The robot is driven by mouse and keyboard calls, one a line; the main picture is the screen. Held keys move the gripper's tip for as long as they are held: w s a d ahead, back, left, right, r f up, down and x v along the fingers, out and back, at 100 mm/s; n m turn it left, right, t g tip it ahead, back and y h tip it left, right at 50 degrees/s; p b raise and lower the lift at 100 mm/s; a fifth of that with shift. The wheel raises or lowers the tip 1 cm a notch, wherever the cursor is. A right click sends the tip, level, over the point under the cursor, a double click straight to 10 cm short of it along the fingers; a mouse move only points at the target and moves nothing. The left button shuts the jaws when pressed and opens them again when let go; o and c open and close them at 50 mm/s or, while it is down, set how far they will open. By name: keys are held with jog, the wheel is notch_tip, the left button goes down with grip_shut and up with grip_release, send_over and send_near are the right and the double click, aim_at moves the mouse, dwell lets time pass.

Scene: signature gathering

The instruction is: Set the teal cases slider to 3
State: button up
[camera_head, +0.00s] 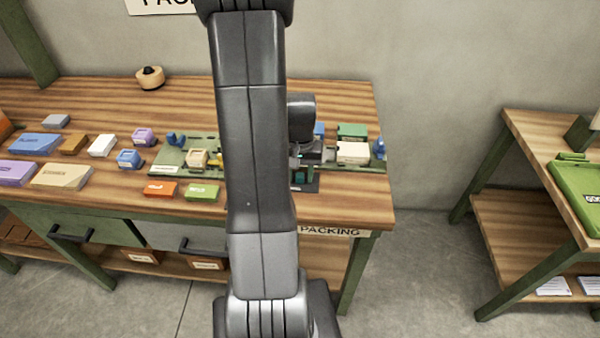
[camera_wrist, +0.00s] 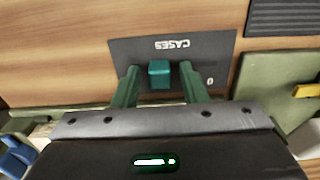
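The teal cases slider knob (camera_wrist: 159,73) stands on a dark plate (camera_wrist: 210,48) marked CASES, upside down in the wrist view. A 0 shows on the plate to the right of the knob; other marks are hidden. My gripper (camera_wrist: 160,67) is open, with one green finger on each side of the knob and a gap on both sides. In the head view my gripper (camera_head: 312,154) is over the table's right part, partly hidden by my arm, and a corner of the dark plate (camera_head: 305,187) shows below it.
The wooden packing table (camera_head: 330,208) holds several coloured boxes on its left side. A green tray (camera_head: 170,158) lies behind the plate, with a cream block (camera_head: 352,152) and a green block (camera_head: 352,130) to the right of my gripper. An orange card and a green card (camera_head: 201,193) lie in front.

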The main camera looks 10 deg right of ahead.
aim_at(313, 183)
grip_shut()
jog(key=shift+d, duration=0.1)
jog(key=shift+s+d, duration=0.25)
jog(key=shift+d, duration=0.5)
jog(key=shift+s+d, duration=0.2)
jog(key=shift+d, duration=0.55)
jog(key=shift+o, duration=0.3)
grip_release()
jog(key=shift+o, duration=0.6)
jog(key=shift+d, duration=0.15)
